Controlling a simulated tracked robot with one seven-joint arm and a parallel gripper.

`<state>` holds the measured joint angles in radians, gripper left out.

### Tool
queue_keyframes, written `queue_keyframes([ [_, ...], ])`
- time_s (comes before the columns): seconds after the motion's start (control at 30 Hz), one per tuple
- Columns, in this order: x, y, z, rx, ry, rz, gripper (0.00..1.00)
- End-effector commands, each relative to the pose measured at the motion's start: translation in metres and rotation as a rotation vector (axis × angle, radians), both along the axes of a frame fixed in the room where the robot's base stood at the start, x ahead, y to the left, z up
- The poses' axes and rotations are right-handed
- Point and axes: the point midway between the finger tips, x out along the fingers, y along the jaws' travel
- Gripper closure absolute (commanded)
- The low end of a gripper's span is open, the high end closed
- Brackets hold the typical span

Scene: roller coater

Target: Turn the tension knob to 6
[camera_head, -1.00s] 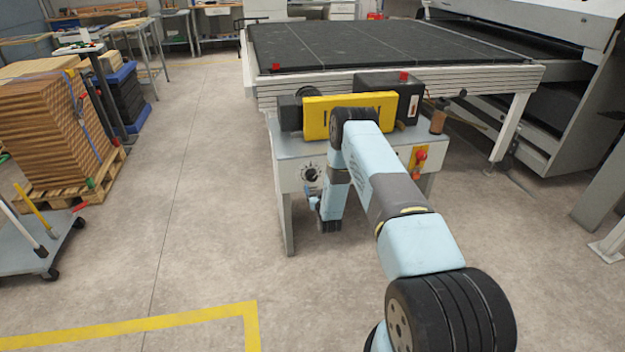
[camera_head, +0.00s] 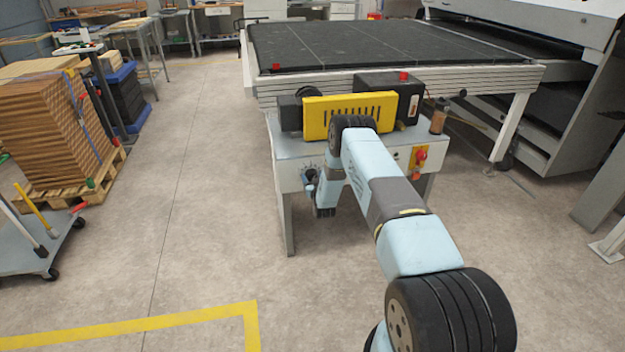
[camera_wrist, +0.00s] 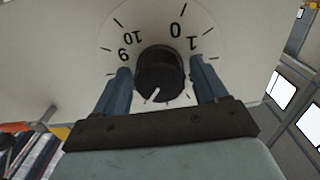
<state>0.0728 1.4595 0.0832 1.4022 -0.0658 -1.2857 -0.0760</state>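The tension knob (camera_wrist: 160,72) is a round black knob on a pale dial plate (camera_wrist: 150,20). The figures 9, 10, 0 and 1 show upside down around its upper side in the wrist view. Its white pointer line points down and slightly left in that view; the figures there are hidden by my gripper. My gripper (camera_wrist: 161,66) has one blue-grey finger on each side of the knob, with narrow gaps; contact is not clear. In the head view the knob (camera_head: 309,174) is partly covered by my gripper (camera_head: 312,187) at the cabinet's front.
The grey cabinet (camera_head: 285,180) stands below the roller coater's black bed (camera_head: 390,45). A yellow vented cover (camera_head: 345,104) sits above it. A red and yellow switch (camera_head: 419,158) is to the knob's right.

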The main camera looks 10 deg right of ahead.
Motion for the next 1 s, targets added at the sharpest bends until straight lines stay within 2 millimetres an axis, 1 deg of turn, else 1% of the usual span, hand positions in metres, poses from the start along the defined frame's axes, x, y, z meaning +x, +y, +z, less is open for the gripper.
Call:
queue_keyframes([
  [0.03, 0.0, -0.0001, 0.0, 0.0, 0.0, 0.0, 0.33],
  [0.4, -0.0002, 0.0, 0.0, 0.0, 0.0, 0.0, 0.68],
  [0.5, -0.0002, 0.0, -0.0001, 0.0, 0.0, 0.0, 0.76],
  [0.63, -0.0003, 0.0004, -0.0002, -0.028, 0.0, 0.001, 0.76],
  [0.83, -0.0003, 0.0007, -0.0002, -0.137, 0.0, 0.001, 0.76],
  [1.0, -0.0004, 0.0004, -0.0004, -0.139, 0.0, 0.0, 0.76],
])
